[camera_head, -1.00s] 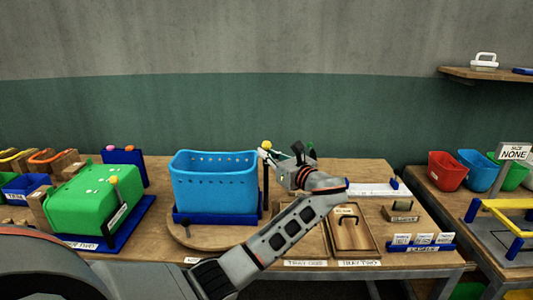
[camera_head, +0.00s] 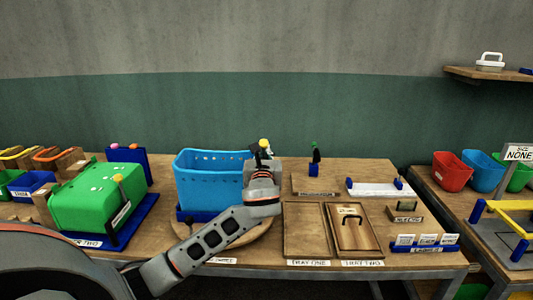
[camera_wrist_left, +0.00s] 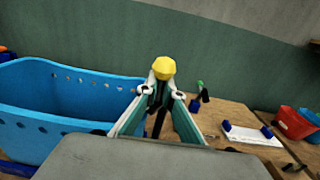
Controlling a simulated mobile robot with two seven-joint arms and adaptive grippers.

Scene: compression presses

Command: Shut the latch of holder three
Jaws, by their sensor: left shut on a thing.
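A blue perforated basket (camera_head: 205,180) sits in a blue holder (camera_head: 188,215) on a round wooden board. A black latch lever with a yellow knob (camera_head: 264,143) stands at the basket's right side. My left gripper (camera_head: 262,154) is at the lever just below the knob. In the left wrist view, its fingertips (camera_wrist_left: 163,94) are closed around the lever, with the yellow knob (camera_wrist_left: 163,68) showing above them. My left arm hides the lever's lower part and much of the holder's front. No readable number shows on this holder. My right gripper is out of view.
A green bin (camera_head: 105,196) lies in another holder to the left, with its own yellow-knobbed lever (camera_head: 117,178). Two wooden trays (camera_head: 305,228) lie to the right. A small stand with a green-topped black lever (camera_head: 315,152) is behind them. A white-topped fixture (camera_head: 374,189) is farther right.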

